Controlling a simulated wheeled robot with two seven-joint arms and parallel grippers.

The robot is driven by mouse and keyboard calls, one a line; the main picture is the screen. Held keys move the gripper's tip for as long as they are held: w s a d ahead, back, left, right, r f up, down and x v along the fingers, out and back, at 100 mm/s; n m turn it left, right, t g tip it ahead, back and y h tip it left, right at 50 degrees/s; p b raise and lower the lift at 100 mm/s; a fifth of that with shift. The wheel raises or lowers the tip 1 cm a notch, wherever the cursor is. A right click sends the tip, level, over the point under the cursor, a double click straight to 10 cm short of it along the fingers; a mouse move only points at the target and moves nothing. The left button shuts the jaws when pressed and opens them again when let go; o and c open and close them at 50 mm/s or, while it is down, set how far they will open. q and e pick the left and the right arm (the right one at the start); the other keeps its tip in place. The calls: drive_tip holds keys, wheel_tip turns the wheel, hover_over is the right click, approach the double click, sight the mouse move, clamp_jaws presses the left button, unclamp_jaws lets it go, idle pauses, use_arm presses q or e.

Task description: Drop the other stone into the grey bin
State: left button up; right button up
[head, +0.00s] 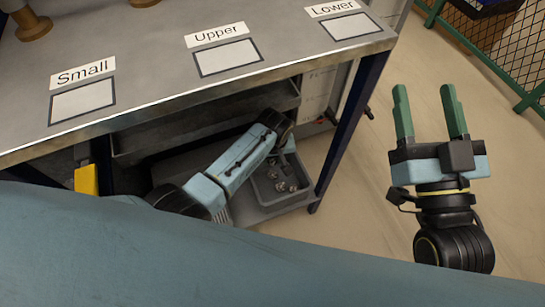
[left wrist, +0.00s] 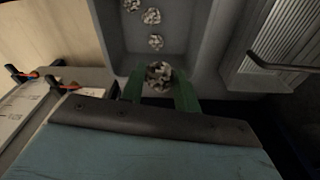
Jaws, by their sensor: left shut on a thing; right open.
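My left arm reaches under the bench in the head view, over the grey bin (head: 265,207) on the low shelf. In the left wrist view, my left gripper (left wrist: 160,84) is shut on a rough grey-white stone (left wrist: 159,73) between its green fingers. The held stone appears over the near part of the grey bin (left wrist: 210,45); its height above the floor of the bin is hard to judge. Several loose stones (left wrist: 151,16) lie in the bin. The left fingers are mostly hidden in the head view. My right gripper (head: 428,92) is open and empty, right of the bench.
The bench top (head: 150,40) carries labels Small, Upper and Lower with blank framed plates. A dark bench leg (head: 348,130) stands right of the bin. A green mesh fence (head: 500,55) is at the upper right. Open floor lies around the right gripper.

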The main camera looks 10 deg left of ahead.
use_arm(q)
drive_tip(key=shift+f+b, duration=0.6)
drive_tip(key=shift+f, duration=0.35)
use_arm(e)
drive_tip(key=shift+s+d+r+t+y, duration=0.1)
drive_tip(key=shift+s+r+t+y, duration=0.1)
drive_tip(key=shift+s+r+t, duration=0.4)
drive_tip(key=shift+s+a+r+t+y, duration=0.1)
drive_tip(key=shift+s+r+t+y, duration=0.2)
drive_tip(key=shift+r+t, duration=0.5)
drive_tip(key=shift+s+d+r+t+y, duration=0.1)
drive_tip(key=shift+s+r+t, duration=0.4)
drive_tip(key=shift+r+t, duration=0.15)
use_arm(q)
drive_tip(key=o, duration=1.1)
drive_tip(key=shift+c, duration=0.2)
drive_tip(key=shift+r, duration=0.1)
